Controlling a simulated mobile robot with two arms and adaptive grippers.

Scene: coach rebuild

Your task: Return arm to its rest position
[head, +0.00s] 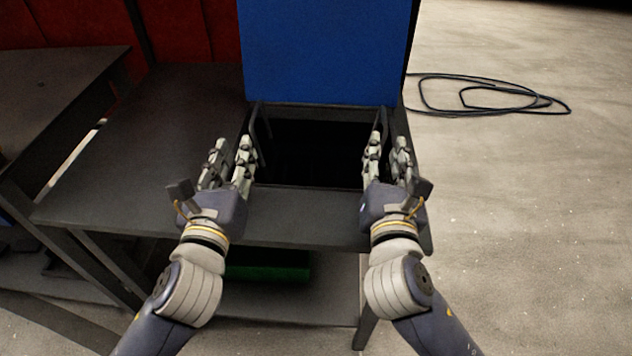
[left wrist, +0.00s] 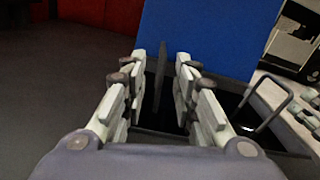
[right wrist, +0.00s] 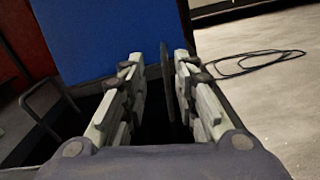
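My left gripper (head: 230,158) is at the left front of an open dark box (head: 310,186) with a raised blue lid (head: 325,50). In the left wrist view its fingers (left wrist: 160,75) are apart with nothing held between them. My right gripper (head: 387,150) is at the right side of the same box. In the right wrist view its fingers (right wrist: 160,75) are apart and empty. A dark upright strip of the box shows beyond the fingers in each wrist view. The inside of the box is too dark to make out.
The box stands on a dark table (head: 150,150) with free surface to its left. Another dark table (head: 60,85) is at the far left. A green item (head: 268,271) lies on the lower shelf. A coiled black cable (head: 490,97) lies on the open concrete floor at right.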

